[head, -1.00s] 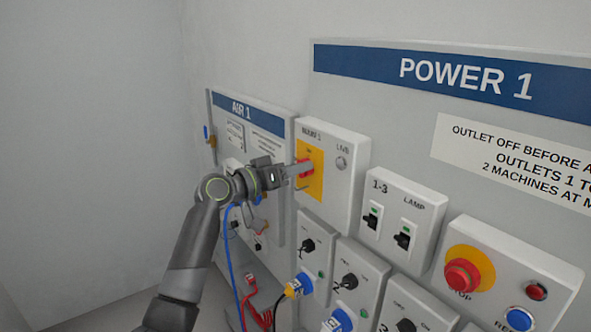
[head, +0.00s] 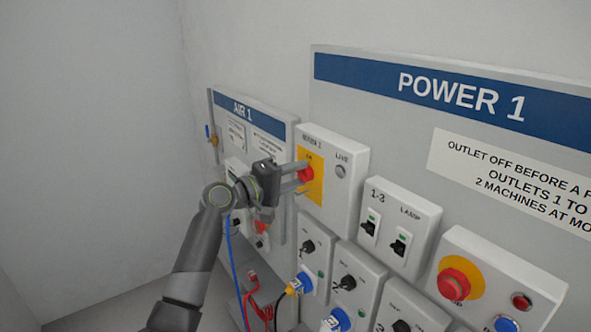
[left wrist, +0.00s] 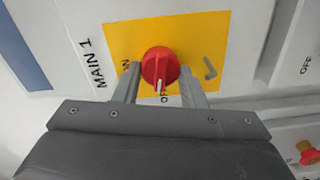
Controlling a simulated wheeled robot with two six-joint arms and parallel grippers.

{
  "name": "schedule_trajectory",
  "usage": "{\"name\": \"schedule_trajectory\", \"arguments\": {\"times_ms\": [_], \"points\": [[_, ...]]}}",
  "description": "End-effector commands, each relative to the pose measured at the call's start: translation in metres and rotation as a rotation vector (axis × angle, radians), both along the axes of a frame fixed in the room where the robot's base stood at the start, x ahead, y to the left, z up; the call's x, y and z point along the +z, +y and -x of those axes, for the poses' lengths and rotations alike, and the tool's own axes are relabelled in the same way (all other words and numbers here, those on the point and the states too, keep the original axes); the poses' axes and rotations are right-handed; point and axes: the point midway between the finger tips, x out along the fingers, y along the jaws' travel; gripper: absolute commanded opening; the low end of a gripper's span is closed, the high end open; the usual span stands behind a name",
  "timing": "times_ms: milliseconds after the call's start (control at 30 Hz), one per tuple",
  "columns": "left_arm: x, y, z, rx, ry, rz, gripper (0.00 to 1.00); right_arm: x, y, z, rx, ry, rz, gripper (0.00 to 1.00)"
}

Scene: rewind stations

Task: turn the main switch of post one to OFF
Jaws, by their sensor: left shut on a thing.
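The main switch is a red round knob (head: 306,174) on a yellow plate (head: 316,190), on the grey MAIN 1 box (head: 345,190) of the POWER 1 board. My left gripper (head: 299,177) is shut on this knob, one finger on each side. In the left wrist view the knob (left wrist: 160,66) sits between the gripper's fingers (left wrist: 160,76). Its white mark points down at a label reading "OF", its end hidden by the gripper. The ON label is to the left, partly behind a finger. My right gripper is not in view.
The AIR 1 board (head: 290,130) is behind my arm, with blue and red hoses below it. Below the box are outlet switches with blue plugs (head: 305,283). To the right are the 1-3 and LAMP switches (head: 399,245) and a red stop button (head: 454,284).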

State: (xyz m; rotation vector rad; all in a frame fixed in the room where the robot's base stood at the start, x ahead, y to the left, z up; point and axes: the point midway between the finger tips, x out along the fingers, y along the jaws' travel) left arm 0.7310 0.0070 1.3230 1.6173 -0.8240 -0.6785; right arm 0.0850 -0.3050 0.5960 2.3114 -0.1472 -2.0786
Motion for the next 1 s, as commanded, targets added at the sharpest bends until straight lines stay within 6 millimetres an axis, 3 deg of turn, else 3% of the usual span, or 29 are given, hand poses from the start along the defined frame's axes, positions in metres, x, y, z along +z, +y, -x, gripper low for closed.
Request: {"name": "schedule_trajectory", "arguments": {"times_ms": [400,967,1000], "points": [[-0.001,0.0,0.0,0.001,0.152,0.108,0.14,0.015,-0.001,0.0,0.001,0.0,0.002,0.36],[-0.002,0.0,0.0,0.0,0.172,0.124,0.14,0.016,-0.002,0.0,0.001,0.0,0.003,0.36],[-0.002,0.0,0.0,0.0,0.172,0.124,0.42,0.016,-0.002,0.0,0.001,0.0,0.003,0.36]]}}
